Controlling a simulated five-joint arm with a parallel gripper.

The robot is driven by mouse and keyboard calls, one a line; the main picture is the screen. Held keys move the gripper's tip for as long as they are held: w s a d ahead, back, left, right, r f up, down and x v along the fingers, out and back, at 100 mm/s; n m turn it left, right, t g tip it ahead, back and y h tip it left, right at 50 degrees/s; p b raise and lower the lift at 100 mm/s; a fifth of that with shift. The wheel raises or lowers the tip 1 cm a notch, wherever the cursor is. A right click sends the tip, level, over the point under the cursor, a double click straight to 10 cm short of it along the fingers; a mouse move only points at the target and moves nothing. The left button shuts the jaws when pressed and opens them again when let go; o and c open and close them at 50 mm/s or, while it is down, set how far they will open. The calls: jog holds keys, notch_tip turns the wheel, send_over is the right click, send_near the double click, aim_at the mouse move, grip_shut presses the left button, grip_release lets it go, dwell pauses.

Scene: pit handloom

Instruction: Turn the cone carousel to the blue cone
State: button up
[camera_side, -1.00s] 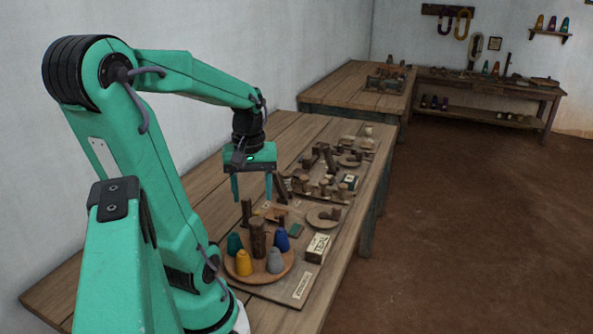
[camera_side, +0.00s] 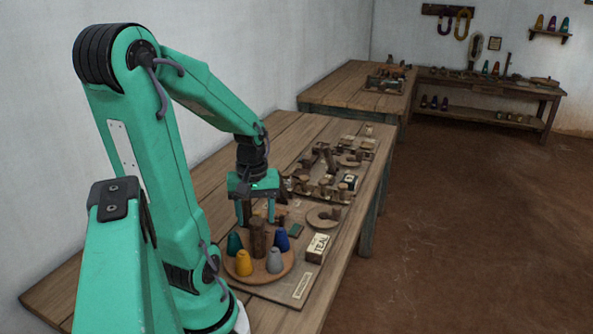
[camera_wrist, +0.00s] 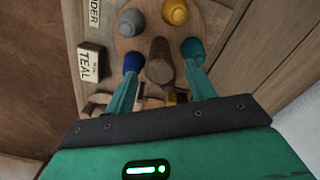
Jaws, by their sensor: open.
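The cone carousel (camera_side: 259,279) is a round wooden disc near the table's front end. It bears a yellow cone (camera_side: 243,264), a grey cone (camera_side: 274,261), a teal cone (camera_side: 234,243) and a blue cone (camera_side: 281,240). A brown post (camera_side: 257,238) stands upright at its middle. My gripper (camera_side: 258,223) is open, pointing down over the back of the carousel. In the wrist view my gripper (camera_wrist: 162,70) has one finger by the blue cone (camera_wrist: 133,62), the other by the teal cone (camera_wrist: 194,48), with the post (camera_wrist: 160,64) between them. I cannot tell whether anything touches.
A block lettered TEAL (camera_side: 317,248) stands right of the carousel. A round plate with a notch (camera_side: 323,217) lies behind it. Wooden fittings (camera_side: 325,180) crowd the board farther back. The table's right edge is close by; the floor beyond is clear.

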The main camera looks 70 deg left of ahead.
jog(key=shift+f, duration=0.6)
jog(key=shift+c, duration=0.2)
grip_shut()
jog(key=shift+n, duration=0.4)
jog(key=n, duration=0.7)
jog(key=shift+r+n, duration=0.1)
jog(key=shift+n, duration=0.2)
